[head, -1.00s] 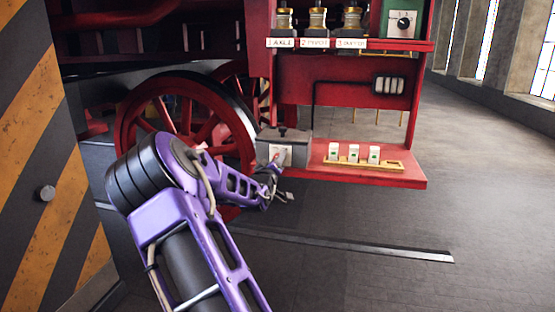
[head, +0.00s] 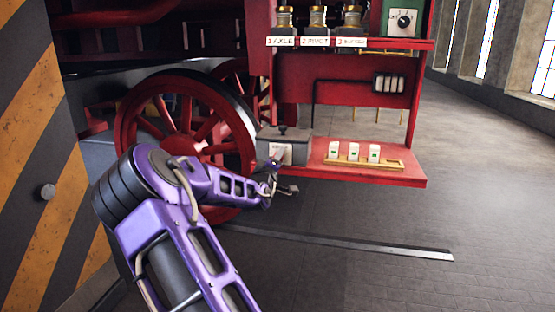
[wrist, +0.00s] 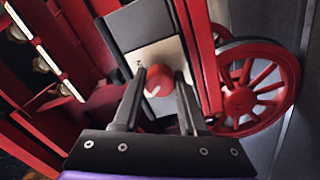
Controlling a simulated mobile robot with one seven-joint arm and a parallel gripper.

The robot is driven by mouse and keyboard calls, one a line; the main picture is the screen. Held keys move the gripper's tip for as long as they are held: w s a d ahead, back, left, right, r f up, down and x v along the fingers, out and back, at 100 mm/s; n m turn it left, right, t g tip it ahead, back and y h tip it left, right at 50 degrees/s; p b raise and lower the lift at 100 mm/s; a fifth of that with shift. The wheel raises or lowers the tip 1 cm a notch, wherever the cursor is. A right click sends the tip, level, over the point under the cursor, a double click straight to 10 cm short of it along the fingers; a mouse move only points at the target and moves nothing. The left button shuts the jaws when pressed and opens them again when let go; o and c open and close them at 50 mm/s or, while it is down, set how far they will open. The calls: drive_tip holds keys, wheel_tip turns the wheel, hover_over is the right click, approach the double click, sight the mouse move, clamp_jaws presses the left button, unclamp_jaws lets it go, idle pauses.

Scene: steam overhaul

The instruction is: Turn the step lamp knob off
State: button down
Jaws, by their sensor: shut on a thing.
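The step lamp knob (wrist: 157,84) is a round red knob with a white pointer line, on a pale plate (wrist: 133,61) in the wrist view. The plate is on the front of a grey box (head: 298,147), which sits at the left end of the red shelf in the head view. My gripper (wrist: 160,76) has one finger on each side of the knob and is shut on it. In the head view my gripper (head: 276,163) is at the box front and covers most of the knob. The writing on the plate is too small to read.
Right of the box, several white switches (head: 353,152) stand on a yellowish strip on the red shelf (head: 372,178). A red spoked wheel (head: 137,118) is behind my arm. Floor at right is clear.

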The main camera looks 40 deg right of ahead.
drive_tip(key=shift+c, duration=2.2)
unclamp_jaws()
drive_tip(key=v, duration=1.7)
drive_tip(key=shift+a+p, duration=0.15)
drive_tip(key=shift+p, duration=0.25)
drive_tip(key=shift+s, duration=0.1)
